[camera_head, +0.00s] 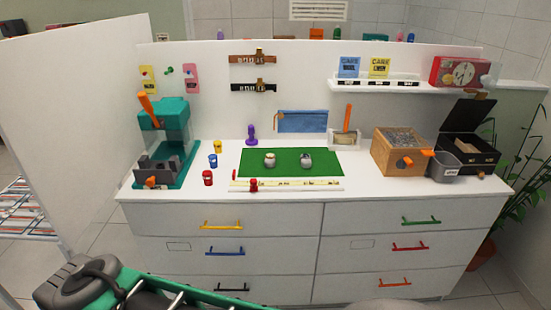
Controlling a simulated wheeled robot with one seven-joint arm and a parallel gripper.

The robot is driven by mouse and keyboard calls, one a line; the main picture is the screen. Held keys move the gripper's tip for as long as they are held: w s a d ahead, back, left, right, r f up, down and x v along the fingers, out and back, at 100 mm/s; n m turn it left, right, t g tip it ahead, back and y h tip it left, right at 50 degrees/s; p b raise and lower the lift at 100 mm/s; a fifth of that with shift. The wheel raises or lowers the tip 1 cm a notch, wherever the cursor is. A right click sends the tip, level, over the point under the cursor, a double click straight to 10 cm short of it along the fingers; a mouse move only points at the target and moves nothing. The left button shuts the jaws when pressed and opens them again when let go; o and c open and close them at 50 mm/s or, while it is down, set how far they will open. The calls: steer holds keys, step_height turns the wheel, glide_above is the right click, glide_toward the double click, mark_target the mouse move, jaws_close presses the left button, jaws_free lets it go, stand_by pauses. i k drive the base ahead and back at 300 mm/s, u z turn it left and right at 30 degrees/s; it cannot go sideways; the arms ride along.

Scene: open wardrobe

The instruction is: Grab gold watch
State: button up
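Two small rounded objects stand apart on the green mat on top of the white dresser. The left one (269,160) is pale with a brownish-gold tint, and the right one (306,160) is greyer and silvery. They look like watches on small stands, but they are too small to be sure; the left one is the more gold-coloured. Nothing touches either of them. A grey and green part of my arm shows at the lower left, in front of the dresser and well away from the mat. My gripper's fingers cannot be made out in this view.
The green mat (289,173) has bare room around both objects. Red, blue and yellow small items and a green machine (172,115) stand to the left. A wooden box (383,160) and grey cup (444,167) stand right. A white ruler-like strip (310,183) lies in front.

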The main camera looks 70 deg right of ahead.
mark_target(270, 160)
steer(key=z, duration=0.65)
steer(key=i, duration=0.7)
steer(key=z, duration=1.05)
steer(key=i, duration=0.65)
